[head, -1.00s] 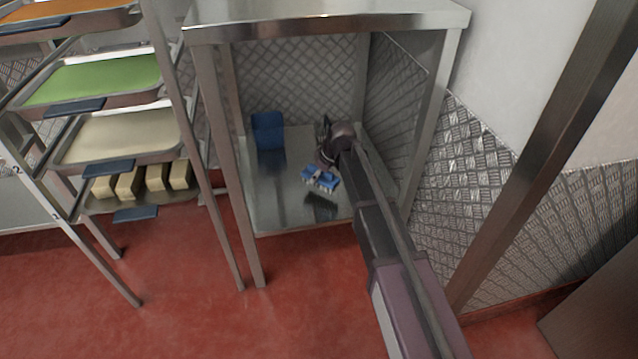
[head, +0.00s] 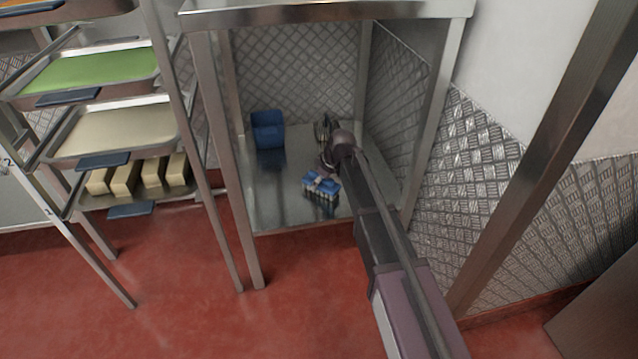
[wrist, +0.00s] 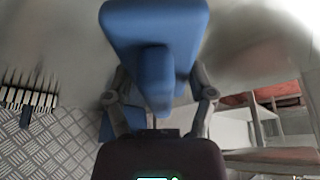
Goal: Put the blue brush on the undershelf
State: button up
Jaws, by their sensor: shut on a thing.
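The blue brush (head: 322,186) has a blue back and pale bristles that point down. It is low over the undershelf (head: 282,207), close to or touching its metal surface; I cannot tell which. My gripper (head: 326,174) is shut on the brush, reaching in under the table top from the front right. In the wrist view the brush (wrist: 155,40) fills the upper middle, and my gripper's fingers (wrist: 158,105) are on both sides of its blue handle. The fingertips are partly hidden by the brush.
A blue container (head: 268,130) stands at the back left of the undershelf. Table legs (head: 228,160) frame the opening. A rack with trays (head: 115,130) stands at left. The front left of the undershelf is clear.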

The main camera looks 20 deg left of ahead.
jog(key=o, duration=1.3)
jog(key=shift+r, duration=0.2)
jog(key=p+v, duration=1.1)
jog(key=shift+s+d+r, duration=0.1)
jog(key=shift+d+r, duration=0.1)
jog(key=shift+r, duration=0.1)
